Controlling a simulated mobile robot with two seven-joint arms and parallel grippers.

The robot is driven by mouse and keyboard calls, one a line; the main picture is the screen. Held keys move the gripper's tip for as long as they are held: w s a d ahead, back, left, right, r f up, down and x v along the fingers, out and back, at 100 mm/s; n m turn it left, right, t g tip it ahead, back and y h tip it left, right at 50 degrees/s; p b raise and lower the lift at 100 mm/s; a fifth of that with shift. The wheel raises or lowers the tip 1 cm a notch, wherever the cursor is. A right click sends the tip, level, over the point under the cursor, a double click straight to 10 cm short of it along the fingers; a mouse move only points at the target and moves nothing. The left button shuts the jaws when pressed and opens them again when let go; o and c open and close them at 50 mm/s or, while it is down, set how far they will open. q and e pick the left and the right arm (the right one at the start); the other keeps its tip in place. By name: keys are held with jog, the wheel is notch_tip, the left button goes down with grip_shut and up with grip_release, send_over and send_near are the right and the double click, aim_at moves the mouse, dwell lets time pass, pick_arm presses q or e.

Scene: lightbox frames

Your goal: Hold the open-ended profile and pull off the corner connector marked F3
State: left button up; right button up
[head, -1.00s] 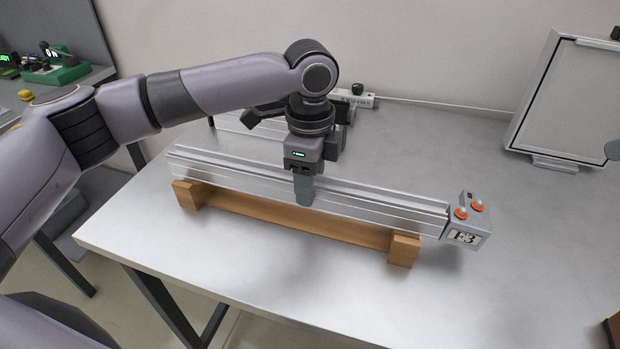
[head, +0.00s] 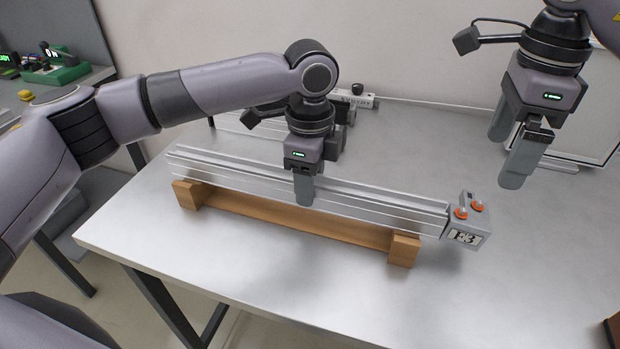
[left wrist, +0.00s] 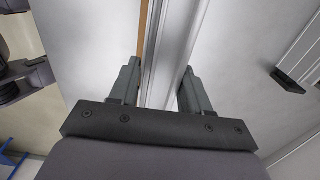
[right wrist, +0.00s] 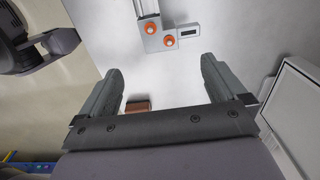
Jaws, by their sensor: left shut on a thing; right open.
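The silver profile (head: 365,207) lies across a wooden cradle on the table, its long side running left to right. My left gripper (head: 305,188) is shut around the middle of the profile; the left wrist view shows the profile (left wrist: 160,50) between its fingers. The grey corner connector (head: 480,229) sits on the profile's right end, with two orange knobs on top and a black-and-white label I cannot read clearly. My right gripper (head: 509,160) is open and empty, above and behind the connector. In the right wrist view the connector (right wrist: 186,40) lies beyond the open fingers.
The wooden cradle (head: 300,222) stands near the table's front edge. Another profile with a labelled end piece (head: 354,99) lies behind my left gripper. A framed panel (head: 597,130) stands at the back right, partly behind my right arm.

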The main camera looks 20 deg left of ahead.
aim_at(479, 214)
jog(key=shift+f, duration=5.85)
jog(key=c, duration=1.3)
jog(key=shift+d, duration=0.15)
jog(key=shift+d, duration=0.25)
jog(key=shift+d, duration=3.35)
jog(key=shift+r, duration=0.15)
